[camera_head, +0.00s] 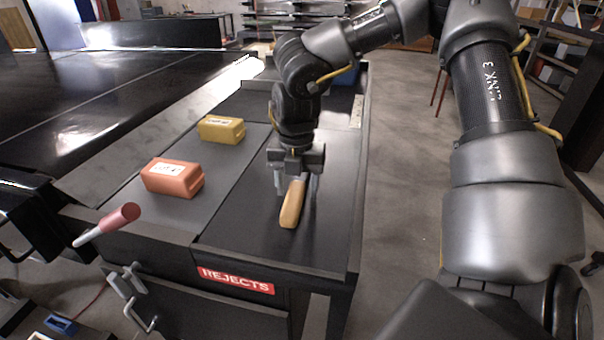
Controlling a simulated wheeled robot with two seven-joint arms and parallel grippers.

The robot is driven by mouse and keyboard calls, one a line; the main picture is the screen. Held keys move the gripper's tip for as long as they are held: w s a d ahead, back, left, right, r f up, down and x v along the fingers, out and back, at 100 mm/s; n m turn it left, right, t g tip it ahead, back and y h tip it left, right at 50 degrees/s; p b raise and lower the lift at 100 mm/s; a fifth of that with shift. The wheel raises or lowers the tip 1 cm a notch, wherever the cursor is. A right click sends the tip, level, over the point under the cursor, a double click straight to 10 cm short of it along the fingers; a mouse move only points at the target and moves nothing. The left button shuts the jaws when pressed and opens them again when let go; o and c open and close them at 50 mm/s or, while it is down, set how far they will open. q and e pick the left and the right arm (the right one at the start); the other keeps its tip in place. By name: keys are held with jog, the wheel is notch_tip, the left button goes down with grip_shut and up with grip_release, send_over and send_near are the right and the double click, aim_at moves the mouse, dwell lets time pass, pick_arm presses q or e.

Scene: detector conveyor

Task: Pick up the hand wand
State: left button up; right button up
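My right gripper (295,184) points down over that far end, with one finger on each side. The fingers look apart, with small gaps beside the wand. I cannot tell whether the fingertips touch the lane. My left gripper does not show.
An orange block (172,178) and a yellow block (221,129) sit on the left lane. A red REJECTS sign (236,281) and metal hooks (127,279) are on the front. The right lane has raised edges.

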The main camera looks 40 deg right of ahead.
jog(key=shift+w, duration=0.1)
grip_shut()
notch_tip(320, 180, up, 8)
jog(key=shift+w+d+r+b, duration=0.1)
jog(key=shift+r+b, duration=0.05)
jog(key=shift+b, duration=0.7)
notch_tip(320, 180, up, 10)
jog(key=p, duration=0.2)
jog(key=shift+f, duration=0.2)
